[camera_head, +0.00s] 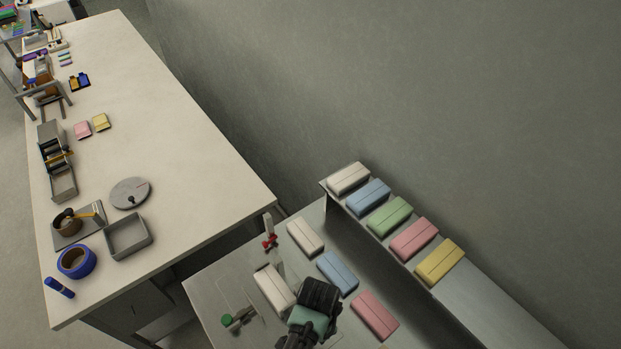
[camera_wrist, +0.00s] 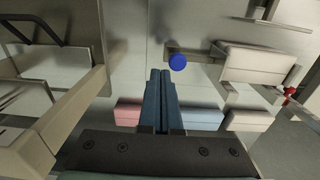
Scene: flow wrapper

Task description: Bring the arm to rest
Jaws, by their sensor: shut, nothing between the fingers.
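My gripper (camera_wrist: 160,76) shows in the wrist view with its two blue-grey fingers pressed together and nothing between them. In the head view the end of my arm (camera_head: 320,295) is a dark shape at the bottom, over the grey metal table. Its fingertips cannot be made out there. In the wrist view a blue round knob (camera_wrist: 177,62) lies just beyond the fingertips to the right. A pink block (camera_wrist: 127,112) and a light blue block (camera_wrist: 202,119) lie on either side of the fingers.
White (camera_head: 274,287), blue (camera_head: 337,273) and pink (camera_head: 374,316) blocks lie around my arm. A raised shelf (camera_head: 462,296) holds a row of several blocks. A green knob (camera_head: 227,320) and a red-marked post (camera_head: 270,240) stand left of my arm. A cream table (camera_head: 190,150) holds trays and tape.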

